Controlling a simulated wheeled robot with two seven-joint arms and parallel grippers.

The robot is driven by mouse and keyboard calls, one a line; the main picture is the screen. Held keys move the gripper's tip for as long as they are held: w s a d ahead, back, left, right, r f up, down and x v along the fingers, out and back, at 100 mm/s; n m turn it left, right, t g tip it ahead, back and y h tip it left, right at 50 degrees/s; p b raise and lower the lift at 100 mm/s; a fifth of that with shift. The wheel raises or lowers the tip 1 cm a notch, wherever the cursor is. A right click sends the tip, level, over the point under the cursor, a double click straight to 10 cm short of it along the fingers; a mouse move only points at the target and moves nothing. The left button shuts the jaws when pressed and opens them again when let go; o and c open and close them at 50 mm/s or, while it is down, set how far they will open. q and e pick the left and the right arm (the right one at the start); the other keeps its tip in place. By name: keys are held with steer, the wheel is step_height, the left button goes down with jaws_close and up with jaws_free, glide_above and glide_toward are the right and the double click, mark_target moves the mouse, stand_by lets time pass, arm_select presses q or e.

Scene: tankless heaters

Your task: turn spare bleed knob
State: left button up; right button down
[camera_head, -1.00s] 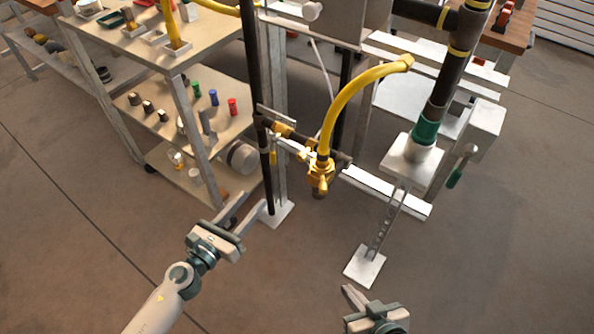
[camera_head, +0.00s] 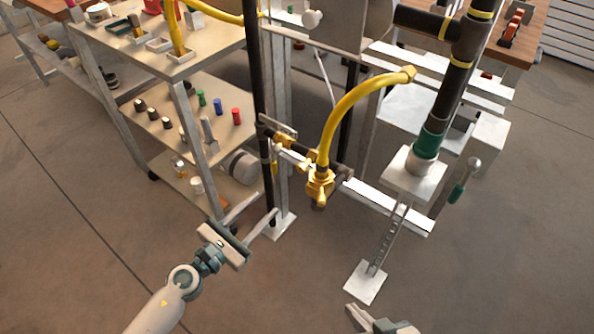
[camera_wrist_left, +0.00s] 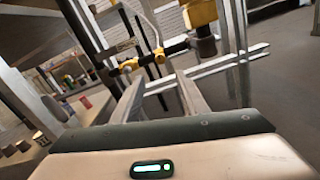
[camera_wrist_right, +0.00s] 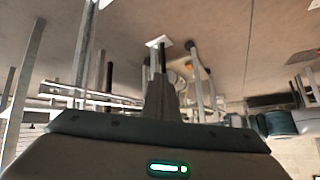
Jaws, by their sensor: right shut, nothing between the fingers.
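I cannot tell for sure which part is the spare bleed knob. A brass valve body (camera_head: 320,186) hangs under the curved yellow hose (camera_head: 343,105), with small brass fittings (camera_head: 284,142) on the dark pipe to its left. My left gripper (camera_head: 264,207) is open and empty, below and left of the brass valve and apart from it. In the left wrist view its two fingers (camera_wrist_left: 158,88) are spread, with the yellow and brass parts beyond them. My right gripper (camera_head: 356,311) is shut and empty at the bottom edge, partly cut off. In the right wrist view its fingers (camera_wrist_right: 161,80) are together.
A shelf cart (camera_head: 165,95) with several dark and coloured knobs stands at the left. A black pipe with a green band (camera_head: 432,137) stands at the right above a white plate (camera_head: 416,180). A green-handled lever (camera_head: 459,190) is beside it. The floor in front is clear.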

mark_target(300, 169)
arm_select(q)
steer(key=p+x, duration=0.1)
steer(key=x, duration=1.3)
steer(key=shift+x, duration=0.8)
arm_select(e)
steer(key=shift+s+d+f+g+h, duration=0.3)
steer(key=shift+s+d+f+g, duration=0.15)
steer(key=shift+s+d+g, duration=0.2)
arm_select(q)
jaws_close()
